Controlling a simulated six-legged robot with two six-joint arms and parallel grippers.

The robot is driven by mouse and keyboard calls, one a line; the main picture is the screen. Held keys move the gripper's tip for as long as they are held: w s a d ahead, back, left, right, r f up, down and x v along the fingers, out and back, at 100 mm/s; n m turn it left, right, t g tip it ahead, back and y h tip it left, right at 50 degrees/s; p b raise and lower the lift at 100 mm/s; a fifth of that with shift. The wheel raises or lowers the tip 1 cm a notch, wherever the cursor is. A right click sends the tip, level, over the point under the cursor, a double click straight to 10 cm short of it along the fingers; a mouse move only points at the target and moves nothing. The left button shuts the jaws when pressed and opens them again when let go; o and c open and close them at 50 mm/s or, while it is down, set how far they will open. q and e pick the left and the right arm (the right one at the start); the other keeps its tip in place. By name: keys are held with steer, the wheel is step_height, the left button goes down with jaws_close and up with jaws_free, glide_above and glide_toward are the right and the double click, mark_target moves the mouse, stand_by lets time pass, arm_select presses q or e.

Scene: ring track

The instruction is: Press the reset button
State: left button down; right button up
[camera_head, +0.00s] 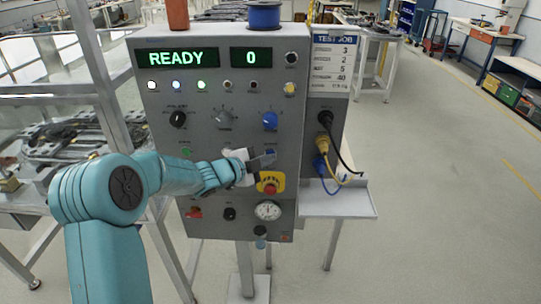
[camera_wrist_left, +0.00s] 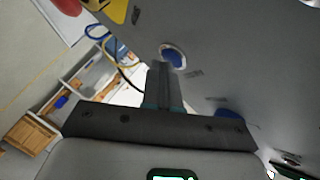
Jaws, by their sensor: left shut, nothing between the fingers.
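The grey control panel (camera_head: 220,98) stands ahead, with READY and 0 lit on its displays. A round blue button (camera_head: 271,152), which looks like the reset button though its label is unreadable, sits below the blue knob (camera_head: 270,120) and above the red emergency stop (camera_head: 269,188). My left gripper (camera_head: 270,159) is shut and empty in front of the panel, its fingertips partly over the blue button. In the left wrist view the shut fingers (camera_wrist_left: 163,72) point at the blue button (camera_wrist_left: 174,57), which shows just beyond the tips. I cannot tell whether they touch. My right gripper is not in view.
A green button (camera_head: 187,151) lies left of the gripper. A pressure gauge (camera_head: 267,210) sits below the emergency stop. Cables (camera_head: 335,172) hang on the panel's right side above a small shelf (camera_head: 340,203). Open floor lies to the right.

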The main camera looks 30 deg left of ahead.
arm_select(q)
steer(key=shift+s+d+b, duration=0.35)
steer(key=shift+s+b, duration=0.15)
steer(key=shift+s, duration=0.1)
steer(key=shift+s+d+b, duration=0.45)
steer(key=shift+s+b, duration=0.05)
steer(key=shift+s, duration=0.2)
steer(key=shift+s+d+b, duration=0.45)
steer(key=shift+s+b, duration=0.1)
steer(key=shift+s, duration=0.2)
steer(key=shift+s+d+b, duration=0.45)
steer(key=shift+s+b, duration=0.05)
steer(key=shift+s, duration=0.2)
